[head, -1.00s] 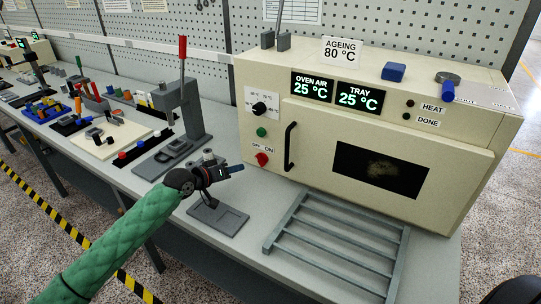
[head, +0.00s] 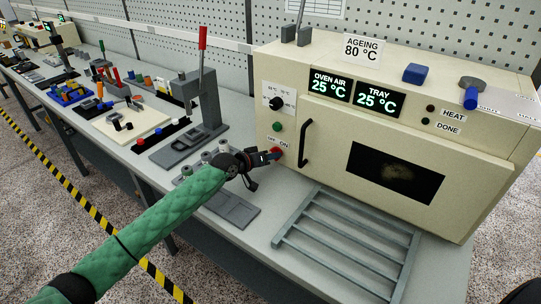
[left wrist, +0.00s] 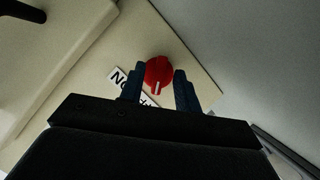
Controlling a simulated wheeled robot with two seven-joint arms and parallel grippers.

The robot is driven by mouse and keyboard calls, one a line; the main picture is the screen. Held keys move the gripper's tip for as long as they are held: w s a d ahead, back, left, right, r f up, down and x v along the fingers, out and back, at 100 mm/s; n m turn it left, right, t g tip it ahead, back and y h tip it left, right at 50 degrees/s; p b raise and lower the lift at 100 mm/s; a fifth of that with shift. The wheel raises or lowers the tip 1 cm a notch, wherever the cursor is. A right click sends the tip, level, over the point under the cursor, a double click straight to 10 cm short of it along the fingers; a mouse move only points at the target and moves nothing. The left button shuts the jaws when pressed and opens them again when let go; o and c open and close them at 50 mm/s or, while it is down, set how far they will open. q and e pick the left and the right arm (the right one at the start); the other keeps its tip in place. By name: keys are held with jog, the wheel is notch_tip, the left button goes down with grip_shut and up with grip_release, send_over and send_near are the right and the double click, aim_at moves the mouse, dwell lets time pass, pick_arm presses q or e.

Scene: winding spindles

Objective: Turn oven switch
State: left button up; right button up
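The oven (head: 385,125) is a cream box with a dark window at the right of the head view. Its red switch (head: 277,152) is a round knob low on the left of the front, partly hidden by my gripper, near OFF and ON labels. In the left wrist view the red switch (left wrist: 158,71) shows with a white line on it. My left gripper (head: 272,156) is at the switch. In the wrist view its two fingers (left wrist: 158,88) are apart, one on each side of the knob; contact cannot be told. My right gripper is not in view.
A black door handle (head: 305,143) stands out just right of the switch. A green button (head: 277,127) and black dial (head: 276,103) are above it. A grey rack (head: 345,245) lies before the oven. A lever press (head: 205,100) stands to the left.

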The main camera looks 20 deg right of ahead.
pick_arm(q)
jog(key=shift+d, duration=0.15)
jog(key=shift+c, duration=0.2)
grip_shut()
